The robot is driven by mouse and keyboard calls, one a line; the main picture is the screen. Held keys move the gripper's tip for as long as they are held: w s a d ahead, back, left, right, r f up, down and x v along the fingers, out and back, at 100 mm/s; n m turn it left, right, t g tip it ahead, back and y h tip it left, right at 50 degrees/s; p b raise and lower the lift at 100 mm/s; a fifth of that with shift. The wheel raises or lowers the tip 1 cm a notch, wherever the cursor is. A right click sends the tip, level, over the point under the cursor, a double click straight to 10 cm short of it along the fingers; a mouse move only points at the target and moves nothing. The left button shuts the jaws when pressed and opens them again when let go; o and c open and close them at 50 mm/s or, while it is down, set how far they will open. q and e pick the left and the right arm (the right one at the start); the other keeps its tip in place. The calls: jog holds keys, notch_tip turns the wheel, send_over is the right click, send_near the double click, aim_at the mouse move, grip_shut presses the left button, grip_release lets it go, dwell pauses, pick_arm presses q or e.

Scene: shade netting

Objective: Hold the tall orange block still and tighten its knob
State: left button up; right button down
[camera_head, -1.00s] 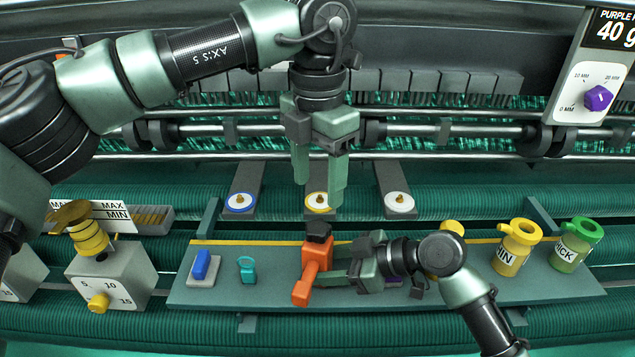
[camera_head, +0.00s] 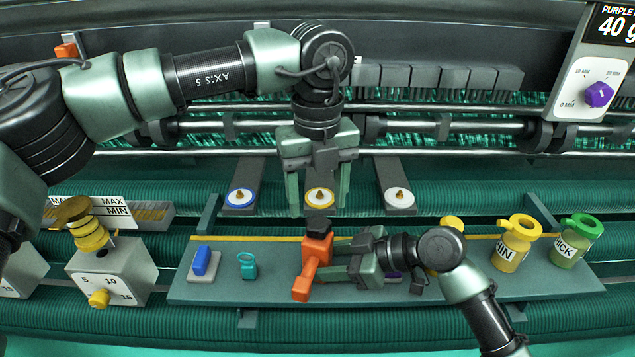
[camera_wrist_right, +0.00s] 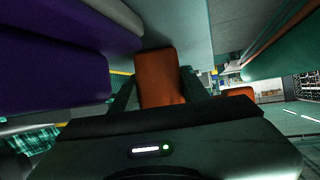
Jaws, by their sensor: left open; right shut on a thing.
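The tall orange block (camera_head: 316,252) stands on the grey-green board, with a black knob (camera_head: 319,225) on its top and an orange arm sticking out toward the front. My right gripper (camera_head: 335,266) comes from the right and is shut on the block; in the right wrist view the orange block (camera_wrist_right: 160,78) sits between its fingers. My left gripper (camera_head: 318,205) points down above and behind the knob, its fingers apart with nothing held between them. The round yellow-rimmed disc (camera_head: 320,197) shows between those fingers.
On the board (camera_head: 225,290) are a blue block (camera_head: 201,262), a teal ring piece (camera_head: 247,265), a yellow jar (camera_head: 512,245) and a green-lidded jar (camera_head: 574,242). A grey dial box with a yellow spool (camera_head: 112,270) stands left. A purple object (camera_wrist_right: 50,75) is close in the right wrist view.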

aim_at(318, 222)
pick_arm(q)
jog(key=shift+f, duration=2.85)
grip_shut()
